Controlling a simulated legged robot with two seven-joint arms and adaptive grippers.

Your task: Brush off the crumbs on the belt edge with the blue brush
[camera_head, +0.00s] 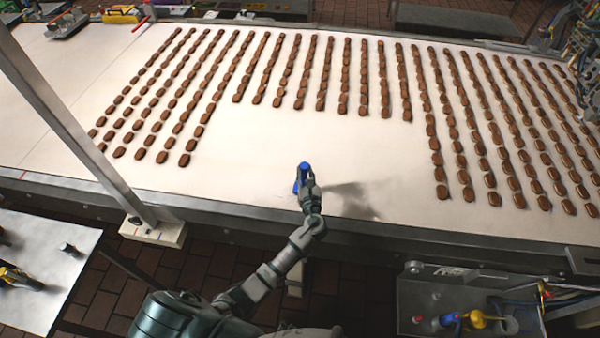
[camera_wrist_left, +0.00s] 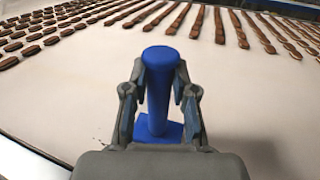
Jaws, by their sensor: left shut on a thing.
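My left gripper (camera_head: 307,185) reaches over the front part of the white belt (camera_head: 270,150). It is shut on the blue brush (camera_head: 303,170). In the left wrist view the blue brush (camera_wrist_left: 160,90) stands upright between the two fingers of the gripper (camera_wrist_left: 160,105), with its round top towards the camera and its flat blue base below. Whether the base touches the belt I cannot tell. A few tiny dark specks, perhaps crumbs (camera_wrist_left: 97,139), show on the belt left of the brush. My right gripper is not in view.
Long rows of brown biscuits (camera_head: 320,75) cover the far and right parts of the belt. A metal post (camera_head: 80,130) rises at the left. A metal table (camera_head: 40,260) stands at the lower left, and a metal tray (camera_head: 470,300) with tools at the lower right.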

